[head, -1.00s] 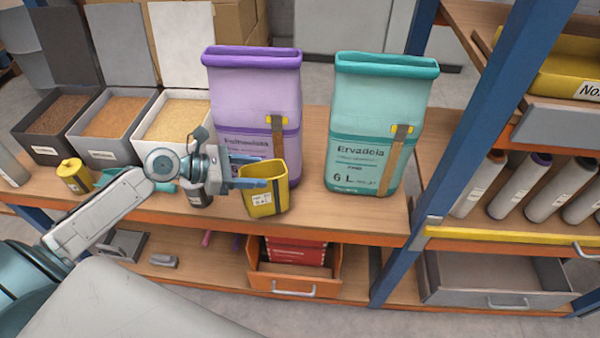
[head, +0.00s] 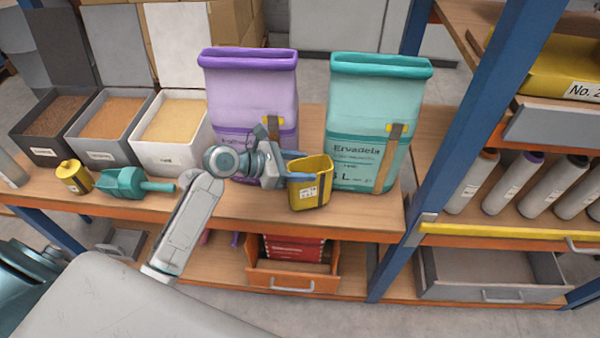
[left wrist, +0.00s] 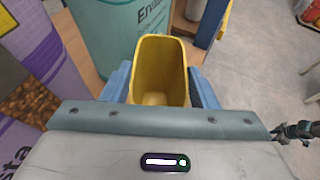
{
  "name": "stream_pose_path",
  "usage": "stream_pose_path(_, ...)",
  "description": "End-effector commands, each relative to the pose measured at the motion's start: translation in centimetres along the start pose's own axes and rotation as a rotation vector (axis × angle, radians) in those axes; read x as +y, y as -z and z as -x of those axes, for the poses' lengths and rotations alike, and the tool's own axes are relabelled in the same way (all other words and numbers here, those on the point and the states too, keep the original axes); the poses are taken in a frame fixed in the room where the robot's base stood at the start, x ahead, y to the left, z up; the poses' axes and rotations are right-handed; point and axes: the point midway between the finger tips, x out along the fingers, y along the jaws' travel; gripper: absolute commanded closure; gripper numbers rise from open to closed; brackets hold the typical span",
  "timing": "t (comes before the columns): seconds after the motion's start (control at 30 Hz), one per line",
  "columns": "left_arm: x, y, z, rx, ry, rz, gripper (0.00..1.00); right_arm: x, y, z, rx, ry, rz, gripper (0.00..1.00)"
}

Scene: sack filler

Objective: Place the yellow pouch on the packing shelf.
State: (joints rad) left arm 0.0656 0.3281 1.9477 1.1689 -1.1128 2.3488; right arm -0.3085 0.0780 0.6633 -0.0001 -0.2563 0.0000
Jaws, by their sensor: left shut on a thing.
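The yellow pouch (head: 311,188) is a small open-topped container with a white label and a dark strap. My left gripper (head: 305,165) is shut on it and holds it upright near the bench's front edge, in front of the gap between the purple sack and teal sack. I cannot tell whether its base touches the bench. In the left wrist view the pouch (left wrist: 158,75) sits between my fingers and its visible inside looks empty. A rack at the right has a yellow-edged shelf (head: 500,236); no label names it as the packing shelf.
The purple sack (head: 245,85) and teal sack (head: 375,105) stand behind the pouch. A blue post (head: 455,150) separates bench and rack. Several grey bottles (head: 515,190) stand on the rack. An orange drawer (head: 293,282) is open below.

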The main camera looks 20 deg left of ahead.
Motion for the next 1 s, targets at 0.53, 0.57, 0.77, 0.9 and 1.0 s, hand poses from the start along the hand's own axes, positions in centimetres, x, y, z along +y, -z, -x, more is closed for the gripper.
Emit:
stream_pose_path(0.53,0.0,3.0,-1.1,0.001,0.001,0.002,0.78,0.7,0.5,0.2,0.009,-0.007,0.003,0.64)
stream_pose_path(0.57,0.0,3.0,-1.2,0.001,0.001,0.002,0.78,0.7,0.5,0.3,0.009,-0.007,0.003,0.64)
stream_pose_path(0.77,0.0,3.1,-1.2,0.001,0.001,0.002,0.25,0.5,0.5,0.3,0.009,-0.005,0.002,0.64)
stream_pose_path(0.9,0.0,3.1,-1.2,0.001,0.001,0.002,0.25,0.2,0.5,0.3,0.009,-0.002,0.001,0.64)
stream_pose_path(1.0,0.0,3.0,-1.2,0.0,0.0,0.001,0.25,-0.1,0.5,0.2,0.009,0.001,-0.001,0.64)
